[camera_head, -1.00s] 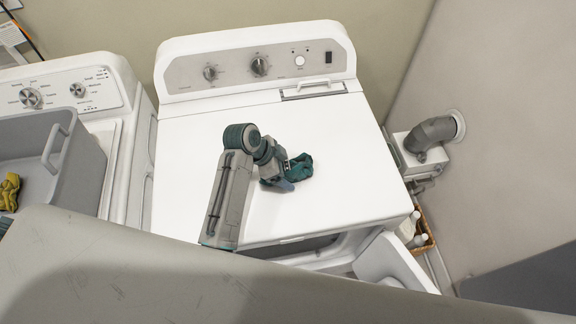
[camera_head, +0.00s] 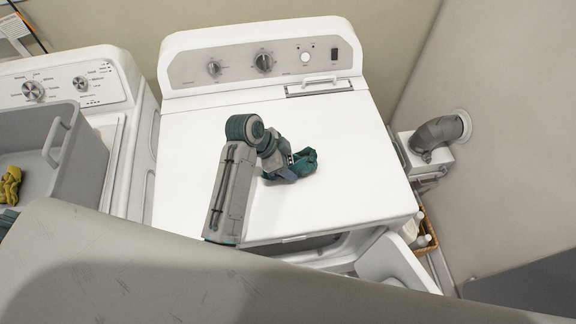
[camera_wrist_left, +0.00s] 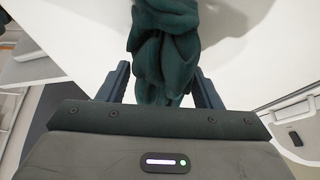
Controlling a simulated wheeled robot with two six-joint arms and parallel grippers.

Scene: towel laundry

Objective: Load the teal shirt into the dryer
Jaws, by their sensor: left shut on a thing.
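The teal shirt (camera_head: 304,162) is bunched up at the end of my left arm, over the white top of the dryer (camera_head: 350,190) in the head view. My left gripper (camera_head: 288,168) is shut on it. In the left wrist view the shirt (camera_wrist_left: 165,45) hangs in folds between the two fingers of the left gripper (camera_wrist_left: 165,88). The dryer's door (camera_head: 392,262) stands open at its lower front, to the right. Only a dark strip of the opening (camera_head: 300,246) shows below the top's front edge. My right gripper is not in view.
A washer (camera_head: 70,85) stands to the left, with a grey basket (camera_head: 85,150) on it holding a yellow cloth (camera_head: 10,186). A vent pipe (camera_head: 437,133) and a wicker basket (camera_head: 426,240) with bottles are at the right, by the wall.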

